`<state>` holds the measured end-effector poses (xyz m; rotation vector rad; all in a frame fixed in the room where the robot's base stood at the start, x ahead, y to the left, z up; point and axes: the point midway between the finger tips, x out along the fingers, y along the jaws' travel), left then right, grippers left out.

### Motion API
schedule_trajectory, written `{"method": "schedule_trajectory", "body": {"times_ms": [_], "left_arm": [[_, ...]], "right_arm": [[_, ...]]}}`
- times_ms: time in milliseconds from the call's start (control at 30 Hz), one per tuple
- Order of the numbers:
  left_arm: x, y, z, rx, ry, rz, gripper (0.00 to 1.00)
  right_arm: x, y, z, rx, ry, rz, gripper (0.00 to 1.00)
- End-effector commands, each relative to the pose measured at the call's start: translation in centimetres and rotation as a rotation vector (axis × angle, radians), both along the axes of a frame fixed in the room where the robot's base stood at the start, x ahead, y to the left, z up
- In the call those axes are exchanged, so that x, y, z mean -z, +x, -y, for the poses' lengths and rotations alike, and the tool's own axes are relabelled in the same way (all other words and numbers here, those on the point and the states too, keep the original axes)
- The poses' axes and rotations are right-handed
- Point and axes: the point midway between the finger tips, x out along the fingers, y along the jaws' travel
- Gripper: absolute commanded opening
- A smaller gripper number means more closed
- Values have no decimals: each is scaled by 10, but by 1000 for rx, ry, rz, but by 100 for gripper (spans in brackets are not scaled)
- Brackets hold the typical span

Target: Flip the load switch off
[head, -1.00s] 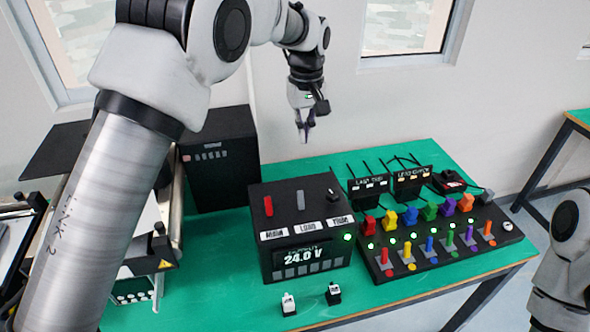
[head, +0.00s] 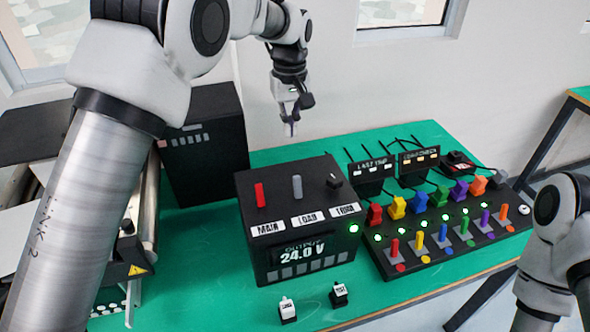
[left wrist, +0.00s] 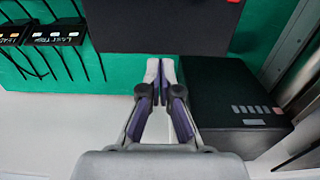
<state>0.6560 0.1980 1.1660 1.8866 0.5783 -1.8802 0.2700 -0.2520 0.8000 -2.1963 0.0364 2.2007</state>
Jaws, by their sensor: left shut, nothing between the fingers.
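The load switch (head: 297,187) is a grey lever standing up on the top of the black power supply box (head: 259,222), above the LOAD label. A red lever (head: 260,195) stands left of it above MAIN, and a black knob (head: 333,181) sits to its right. The display reads 24.0 V. My left gripper (head: 290,129) is shut and empty, pointing down behind the box, apart from the lever. In the left wrist view its closed fingertips (left wrist: 159,72) lie near the edge of the black box (left wrist: 160,28); the grey lever is not visible there. My right gripper is out of view.
A switch panel (head: 388,268) with several coloured levers stands right of the box. Two small labelled blocks (head: 340,295) (head: 287,311) sit in front. A large black cabinet (head: 208,165) stands at the back left. Cables and meters (head: 371,170) lie behind the panel.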

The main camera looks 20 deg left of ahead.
Motion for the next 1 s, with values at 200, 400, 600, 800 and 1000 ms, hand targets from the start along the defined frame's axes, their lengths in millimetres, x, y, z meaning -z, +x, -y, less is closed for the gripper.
{"method": "schedule_trajectory", "body": {"times_ms": [200, 400, 600, 800, 1000], "left_arm": [[3, 0, 0, 0, 0, -1, 0], [30, -1, 0, 0, 1, -6, 0], [73, -1, 0, 0, 0, -5, 0], [88, -13, 9, 2, 2, -1, 0], [85, -30, 20, 2, 1, -1, 0]], "right_arm": [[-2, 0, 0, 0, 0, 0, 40], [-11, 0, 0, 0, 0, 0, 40], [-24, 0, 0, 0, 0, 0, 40], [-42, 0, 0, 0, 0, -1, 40], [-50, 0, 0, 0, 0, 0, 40]]}}
